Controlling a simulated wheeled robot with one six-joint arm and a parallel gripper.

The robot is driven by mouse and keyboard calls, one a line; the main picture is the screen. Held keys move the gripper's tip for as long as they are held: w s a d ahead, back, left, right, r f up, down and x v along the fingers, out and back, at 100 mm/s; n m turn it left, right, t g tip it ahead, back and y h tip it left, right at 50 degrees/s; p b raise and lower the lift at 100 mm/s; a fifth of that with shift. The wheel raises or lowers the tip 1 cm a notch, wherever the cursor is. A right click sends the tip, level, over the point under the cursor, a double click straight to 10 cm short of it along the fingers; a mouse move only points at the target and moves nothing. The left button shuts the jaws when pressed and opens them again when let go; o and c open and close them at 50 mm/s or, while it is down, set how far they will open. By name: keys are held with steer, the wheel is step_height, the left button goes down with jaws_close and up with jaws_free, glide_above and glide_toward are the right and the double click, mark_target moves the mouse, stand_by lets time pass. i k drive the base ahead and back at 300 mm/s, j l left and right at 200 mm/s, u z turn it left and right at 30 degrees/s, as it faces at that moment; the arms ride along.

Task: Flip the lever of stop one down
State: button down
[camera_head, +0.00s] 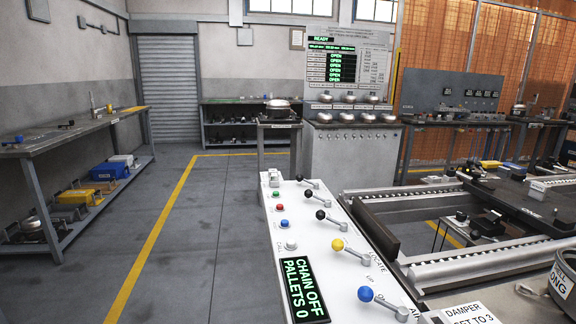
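The white control panel (290,243) stands in the lower middle of the view. A row of levers runs along its right side. Three have black ball knobs: the far one (300,178), the middle one (308,193) and the near one (320,214). Closer to me are a yellow-knobbed lever (337,245) and a blue-knobbed lever (365,294). All knobs lean to the left of their pivots. My gripper is not in view.
The panel's display (304,290) reads "CHAIN OFF PALLETS 0", with several coloured buttons beyond it. A roller conveyor (490,262) lies close on the right. A round part (562,280) and a damper sign (470,313) are at lower right. The floor left of the panel is clear.

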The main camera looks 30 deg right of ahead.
mark_target(300, 178)
steer(key=i+z, duration=0.2)
steer(key=i, duration=1.2)
